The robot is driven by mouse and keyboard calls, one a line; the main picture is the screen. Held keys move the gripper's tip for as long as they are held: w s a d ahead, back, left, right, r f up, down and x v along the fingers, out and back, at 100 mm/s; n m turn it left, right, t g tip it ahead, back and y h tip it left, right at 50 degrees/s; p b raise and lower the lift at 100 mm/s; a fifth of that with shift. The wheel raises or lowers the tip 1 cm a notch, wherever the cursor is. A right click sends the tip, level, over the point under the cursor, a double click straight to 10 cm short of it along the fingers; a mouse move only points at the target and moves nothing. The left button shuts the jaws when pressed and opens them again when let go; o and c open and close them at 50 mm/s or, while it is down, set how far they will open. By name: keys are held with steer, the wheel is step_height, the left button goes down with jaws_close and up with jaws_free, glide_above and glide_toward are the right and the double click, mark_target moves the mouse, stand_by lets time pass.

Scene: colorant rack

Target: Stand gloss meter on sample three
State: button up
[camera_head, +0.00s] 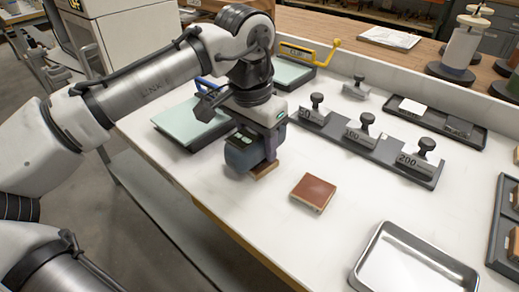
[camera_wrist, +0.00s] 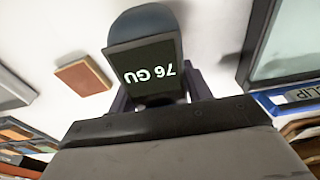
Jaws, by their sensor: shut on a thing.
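The gloss meter (camera_head: 241,153) is a dark blue-grey rounded body with a lit display. In the wrist view the gloss meter (camera_wrist: 146,66) shows "76 GU" upside down. My gripper (camera_head: 262,138) is shut on it from above, one finger on each side. A tan-edged sample tile (camera_head: 265,171) shows under the meter, mostly hidden by it; whether they touch is hard to tell. A reddish-brown sample tile (camera_head: 313,193) lies bare on the white bench to the right; it also shows in the wrist view (camera_wrist: 83,77). No sample numbers are readable.
A dark rack (camera_head: 365,150) with knobbed weights marked 50, 100 and 200 stands behind. A metal tray (camera_head: 410,265) lies at the front right. Bench around the bare tile is clear.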

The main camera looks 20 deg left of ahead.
mark_target(252, 133)
steer(key=shift+f, duration=0.45)
steer(key=shift+r, duration=0.2)
steer(key=shift+f, duration=0.1)
steer(key=o, duration=1.4)
steer(key=shift+f, duration=0.1)
steer(key=r, duration=0.4)
steer(key=s+r, duration=0.1)
steer(key=r, duration=0.7)
steer(key=shift+s+a+r+p, duration=0.15)
steer(key=shift+s+a+p, duration=0.1)
steer(key=shift+p, duration=0.1)
